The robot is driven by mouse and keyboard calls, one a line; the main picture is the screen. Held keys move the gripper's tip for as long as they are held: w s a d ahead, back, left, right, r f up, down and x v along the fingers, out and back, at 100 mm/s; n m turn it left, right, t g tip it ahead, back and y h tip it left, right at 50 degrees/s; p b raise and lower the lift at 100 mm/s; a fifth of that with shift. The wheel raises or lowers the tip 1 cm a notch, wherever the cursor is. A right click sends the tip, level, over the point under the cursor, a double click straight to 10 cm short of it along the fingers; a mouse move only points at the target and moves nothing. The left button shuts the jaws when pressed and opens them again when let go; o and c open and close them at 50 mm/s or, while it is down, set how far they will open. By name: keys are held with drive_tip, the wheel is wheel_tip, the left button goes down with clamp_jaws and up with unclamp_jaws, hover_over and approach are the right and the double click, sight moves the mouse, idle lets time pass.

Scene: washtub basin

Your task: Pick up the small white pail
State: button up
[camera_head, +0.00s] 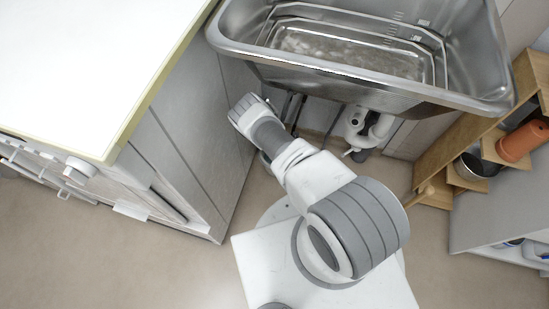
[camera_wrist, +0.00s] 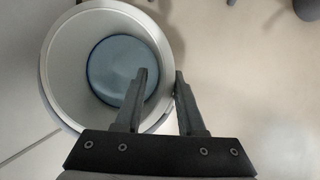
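The white pail (camera_wrist: 62,68) shows in the wrist view from above, at the upper left, with a round rim and a bluish inner bottom. My gripper (camera_wrist: 160,74) is open over its right side. The left finger overlaps the pail's inside and the right finger lies by the outer edge of the rim. The rim runs between the fingers. I cannot tell how far down the fingers reach or whether they touch the wall. In the head view, my arm reaches down below the sink; the pail and fingertips are hidden there.
A metal sink basin (camera_head: 300,68) hangs above my arm, with white drain pipes (camera_head: 372,128) under it. A grey cabinet with a white top (camera_head: 85,65) stands at left. A wooden shelf (camera_head: 435,165) with an orange pot (camera_head: 523,141) stands at right. Floor (camera_head: 110,255) is clear at lower left.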

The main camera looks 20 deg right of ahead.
drive_tip(key=shift+w+f, duration=0.1)
drive_tip(key=shift+f, duration=0.1)
clamp_jaws()
drive_tip(key=shift+r, duration=0.1)
idle(1.3)
